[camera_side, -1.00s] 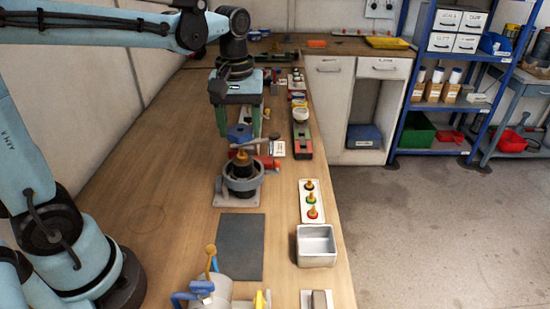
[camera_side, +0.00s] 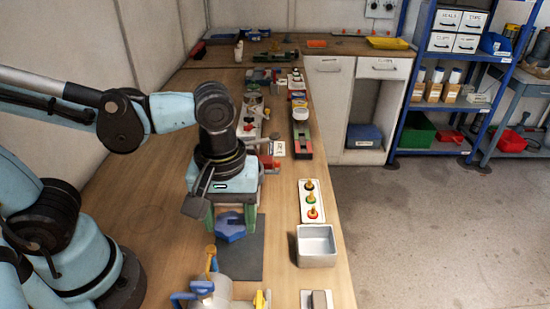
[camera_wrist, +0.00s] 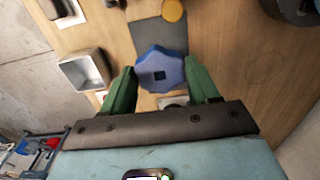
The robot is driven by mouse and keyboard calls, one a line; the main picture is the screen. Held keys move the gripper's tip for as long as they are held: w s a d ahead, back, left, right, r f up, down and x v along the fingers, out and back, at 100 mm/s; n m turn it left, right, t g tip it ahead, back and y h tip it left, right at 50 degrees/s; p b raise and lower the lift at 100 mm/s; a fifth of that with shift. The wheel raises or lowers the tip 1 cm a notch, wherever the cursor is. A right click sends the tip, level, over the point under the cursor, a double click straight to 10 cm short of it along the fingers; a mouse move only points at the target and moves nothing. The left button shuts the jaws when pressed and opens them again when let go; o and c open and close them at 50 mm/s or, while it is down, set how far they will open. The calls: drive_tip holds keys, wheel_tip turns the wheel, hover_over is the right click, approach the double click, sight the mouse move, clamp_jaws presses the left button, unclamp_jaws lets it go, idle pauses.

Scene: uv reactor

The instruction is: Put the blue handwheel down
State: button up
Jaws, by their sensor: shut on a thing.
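The handwheel is over the back left part of the dark grey mat (camera_side: 250,256). I cannot tell whether it touches the mat. My gripper hides most of the grey valve body behind it.
A metal open box (camera_side: 316,246) stands right of the mat. A white tray (camera_side: 302,195) with several coloured knobs lies behind it. A grey fixture with blue and yellow handles (camera_side: 212,289) stands in front of the mat. The mat's right and front parts are clear.

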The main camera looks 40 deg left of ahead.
sight(237, 263)
drive_tip(key=shift+f, duration=4.9)
drive_tip(key=shift+f, duration=0.15)
drive_tip(key=o, duration=1)
drive_tip(key=shift+r, duration=6.1)
drive_tip(key=w+a+m+t, duration=0.2)
drive_tip(key=a+m, duration=0.1)
drive_tip(key=w+a+r+m+t, duration=0.1)
drive_tip(key=w+a+m+t, duration=0.1)
drive_tip(key=a+m, duration=0.1)
drive_tip(key=w+a+m+t, duration=0.3)
drive_tip(key=a, duration=0.2)
drive_tip(key=shift+a+r, duration=0.15)
drive_tip(key=shift+a, duration=0.05)
